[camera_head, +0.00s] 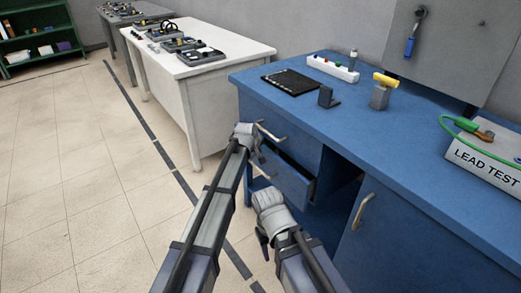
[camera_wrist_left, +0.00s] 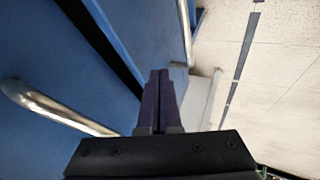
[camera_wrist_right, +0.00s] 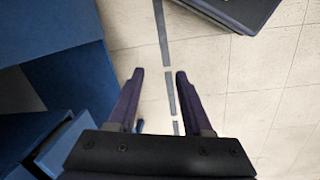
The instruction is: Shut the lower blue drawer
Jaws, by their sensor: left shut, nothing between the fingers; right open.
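The lower blue drawer (camera_head: 286,186) sits under the upper drawer (camera_head: 300,146) in the blue bench. It stands partly out, with a dark gap along its top. My left gripper (camera_head: 256,158) is shut and empty, close by the drawer fronts. In the left wrist view its closed fingers (camera_wrist_left: 158,98) lie near a blue front; I cannot tell whether they touch. A metal handle (camera_wrist_left: 50,108) shows at left there. My right gripper (camera_wrist_right: 153,100) is open and empty over the floor, to the front of the bench. In the head view its fingers (camera_head: 264,243) are partly hidden.
An open compartment (camera_head: 338,190) and a cupboard door with a handle (camera_head: 362,211) are right of the drawers. The blue bench top (camera_head: 330,120) holds several small items and a lead test box (camera_head: 483,165). A white table (camera_head: 190,80) stands behind. Floor at left is clear.

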